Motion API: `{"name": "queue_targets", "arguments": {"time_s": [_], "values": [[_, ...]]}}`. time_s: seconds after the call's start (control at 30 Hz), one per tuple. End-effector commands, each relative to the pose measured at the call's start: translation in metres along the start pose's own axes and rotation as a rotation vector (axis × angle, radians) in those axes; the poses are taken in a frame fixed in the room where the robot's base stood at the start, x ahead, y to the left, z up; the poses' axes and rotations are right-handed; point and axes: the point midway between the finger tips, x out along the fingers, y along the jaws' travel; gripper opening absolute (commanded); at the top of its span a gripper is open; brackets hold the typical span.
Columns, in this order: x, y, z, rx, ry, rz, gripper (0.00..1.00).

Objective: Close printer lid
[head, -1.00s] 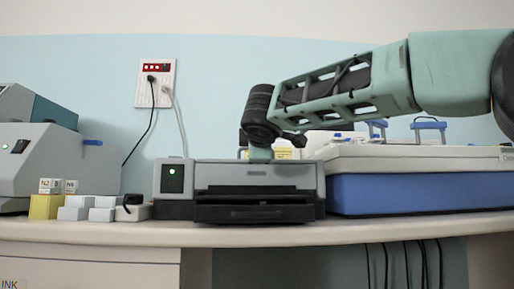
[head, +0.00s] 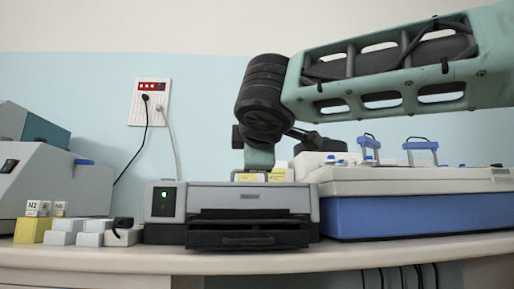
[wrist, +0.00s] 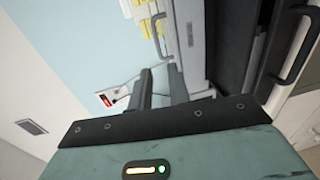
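The grey and black printer (head: 252,202) stands on the counter in the head view, with a green light on its left panel and a black tray with a handle protruding at the front. In the wrist view its grey top (wrist: 190,45) is seen tilted, with a thin handle (wrist: 158,35) along one edge and the dark front part to the right. I cannot tell clearly how far the lid is open. My gripper (wrist: 160,85) has its two dark fingers apart with nothing between them, near the handle. In the head view the fingertips are hidden behind the wrist and printer.
A white and blue staining unit (head: 415,210) stands close on the printer's right, with blue handles on top. Small white blocks (head: 92,232) and a yellow block (head: 32,230) lie to the left, beside a grey machine (head: 60,185). A wall socket (head: 149,102) with cords is behind.

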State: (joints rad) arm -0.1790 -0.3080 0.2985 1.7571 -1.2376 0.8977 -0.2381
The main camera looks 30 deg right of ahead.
Motion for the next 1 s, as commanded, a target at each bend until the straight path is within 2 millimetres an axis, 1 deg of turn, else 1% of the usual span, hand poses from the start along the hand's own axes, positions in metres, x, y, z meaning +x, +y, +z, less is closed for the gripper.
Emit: {"name": "queue_targets", "arguments": {"time_s": [0.03, 0.3, 0.53, 0.7, 1.0], "values": [[-0.004, -0.003, -0.002, 0.001, 0.006, 0.0, 0.18], [-0.022, -0.005, -0.001, 0.002, 0.005, 0.001, 0.18], [-0.038, -0.003, 0.0, 0.001, 0.002, 0.0, 0.18], [-0.043, -0.002, 0.001, 0.001, -0.001, -0.003, 0.18], [-0.043, -0.001, 0.001, 0.0, -0.002, -0.003, 0.18]]}}
